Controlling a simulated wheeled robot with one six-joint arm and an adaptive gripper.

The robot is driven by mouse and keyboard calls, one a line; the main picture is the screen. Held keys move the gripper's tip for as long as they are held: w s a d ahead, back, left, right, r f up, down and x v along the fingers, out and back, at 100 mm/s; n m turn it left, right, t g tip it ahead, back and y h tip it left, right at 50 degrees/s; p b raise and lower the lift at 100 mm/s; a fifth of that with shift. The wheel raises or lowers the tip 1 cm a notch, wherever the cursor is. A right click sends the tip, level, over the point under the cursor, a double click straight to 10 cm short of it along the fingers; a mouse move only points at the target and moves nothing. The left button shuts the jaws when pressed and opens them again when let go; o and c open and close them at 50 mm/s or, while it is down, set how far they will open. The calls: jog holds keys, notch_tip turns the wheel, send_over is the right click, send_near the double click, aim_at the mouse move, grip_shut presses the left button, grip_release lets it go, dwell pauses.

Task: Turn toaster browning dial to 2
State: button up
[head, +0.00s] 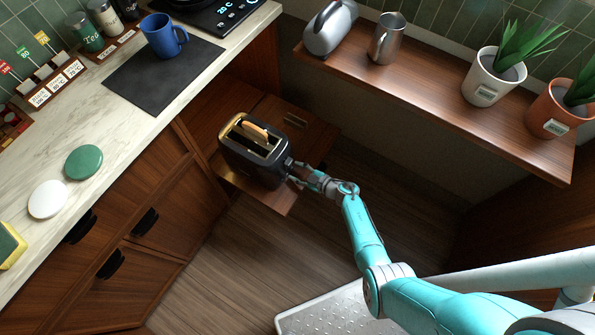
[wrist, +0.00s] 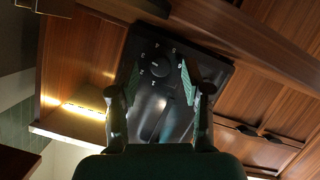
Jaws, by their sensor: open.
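The black toaster (head: 245,163) stands on a low wooden pull-out surface in the head view, with a gold-coloured top and a slice of bread (head: 255,131) in one slot. Its end panel (wrist: 150,105) fills the middle of the wrist view. The round dark browning dial (wrist: 160,69) has small pale marks around it, too small to read surely; its setting cannot be told. My gripper (wrist: 150,82) is open, its fingers spread to either side of the dial in the picture. Contact cannot be told. In the head view my gripper (head: 296,174) is at the toaster's right end.
The wooden surface (head: 272,196) is small, with its edge close to the toaster. A counter (head: 120,130) with a blue mug (head: 163,36) is at left. A shelf (head: 430,82) with a kettle, pitcher and potted plants runs behind at upper right.

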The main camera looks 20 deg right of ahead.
jog(key=shift+a+f, duration=0.1)
grip_shut()
dwell(0.4)
jog(key=n+t+h, duration=0.1)
jog(key=n, duration=0.2)
jog(key=shift+a+t, duration=0.15)
jog(key=shift+t, duration=0.15)
jog(key=shift+s+a+f+n+t+h, duration=0.1)
jog(key=shift+n+t+h, duration=0.3)
jog(key=shift+n, duration=0.65)
jog(key=shift+s+f+n+t+h, duration=0.1)
jog(key=shift+n+t+h, duration=0.3)
jog(key=shift+n, duration=0.65)
grip_release()
